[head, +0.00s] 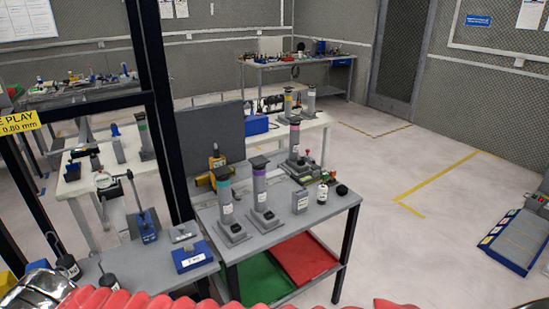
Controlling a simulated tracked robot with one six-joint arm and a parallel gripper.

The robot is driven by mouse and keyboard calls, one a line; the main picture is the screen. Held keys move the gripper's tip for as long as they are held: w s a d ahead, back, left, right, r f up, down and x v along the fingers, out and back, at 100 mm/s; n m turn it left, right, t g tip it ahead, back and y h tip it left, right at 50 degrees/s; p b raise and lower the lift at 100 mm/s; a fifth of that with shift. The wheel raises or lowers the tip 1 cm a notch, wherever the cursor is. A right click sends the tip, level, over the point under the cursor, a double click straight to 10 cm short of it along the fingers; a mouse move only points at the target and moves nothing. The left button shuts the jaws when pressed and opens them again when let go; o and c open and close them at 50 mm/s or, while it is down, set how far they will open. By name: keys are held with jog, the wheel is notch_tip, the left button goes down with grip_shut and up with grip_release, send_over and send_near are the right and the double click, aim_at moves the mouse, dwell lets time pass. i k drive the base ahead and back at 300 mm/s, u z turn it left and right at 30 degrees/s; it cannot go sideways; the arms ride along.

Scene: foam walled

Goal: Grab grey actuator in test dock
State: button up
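Several upright grey cylinders with dark caps look like actuators in square docks. More such cylinders stand on the white table behind, one with a green band (144,135). No label readable here marks one as the test dock. My gripper is not in view.
The near grey table (325,215) also holds a small grey box (300,201) and a black weight (322,193). A red tray (303,257) and a green tray (262,280) lie below. A black post (160,110) rises at left. Floor (420,240) at right is open.

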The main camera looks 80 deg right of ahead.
aim_at(296, 166)
jog(key=u, duration=0.8)
jog(key=k, duration=2.55)
jog(key=z, duration=1.25)
